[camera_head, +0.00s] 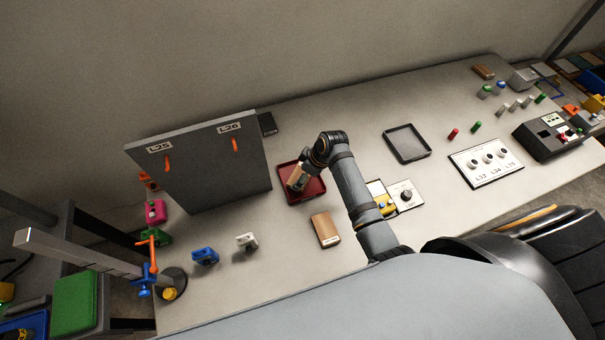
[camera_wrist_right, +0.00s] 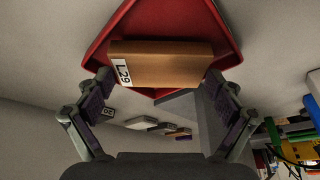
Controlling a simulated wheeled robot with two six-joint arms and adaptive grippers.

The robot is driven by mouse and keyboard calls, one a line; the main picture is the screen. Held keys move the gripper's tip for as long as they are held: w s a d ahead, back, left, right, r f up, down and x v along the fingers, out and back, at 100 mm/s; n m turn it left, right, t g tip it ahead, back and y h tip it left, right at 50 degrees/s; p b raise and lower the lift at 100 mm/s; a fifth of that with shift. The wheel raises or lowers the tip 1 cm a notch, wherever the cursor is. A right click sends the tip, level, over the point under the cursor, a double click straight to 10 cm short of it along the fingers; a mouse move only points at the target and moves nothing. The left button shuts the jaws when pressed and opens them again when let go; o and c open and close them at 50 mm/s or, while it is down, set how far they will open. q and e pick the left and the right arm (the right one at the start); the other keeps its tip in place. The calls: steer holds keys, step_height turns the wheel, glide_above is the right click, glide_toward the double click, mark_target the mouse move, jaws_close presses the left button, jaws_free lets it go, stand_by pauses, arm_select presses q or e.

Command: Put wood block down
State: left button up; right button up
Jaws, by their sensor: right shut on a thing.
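A light brown wood block (camera_wrist_right: 165,65) with a white label reading L29 is between the fingertips of my right gripper (camera_wrist_right: 160,80), which is shut on it. In the head view the same block (camera_head: 297,177) shows at the end of my right arm, over the red tray (camera_head: 316,196). In the wrist view the red tray (camera_wrist_right: 170,18) lies behind the block. I cannot tell whether the block touches the tray floor. The gripper's far side is hidden in the head view. My left gripper is not in view.
A second wood block (camera_head: 325,230) lies on the table just in front of the red tray. A dark upright panel (camera_head: 205,165) stands close on the left. A black tray (camera_head: 407,144) lies to the right. A control panel (camera_head: 405,195) sits beside my forearm.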

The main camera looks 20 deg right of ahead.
steer(key=shift+f, duration=0.55)
steer(key=shift+f, duration=0.1)
steer(key=o, duration=1)
steer(key=shift+c, duration=0.2)
steer(key=v, duration=1.2)
steer(key=shift+s, duration=0.1)
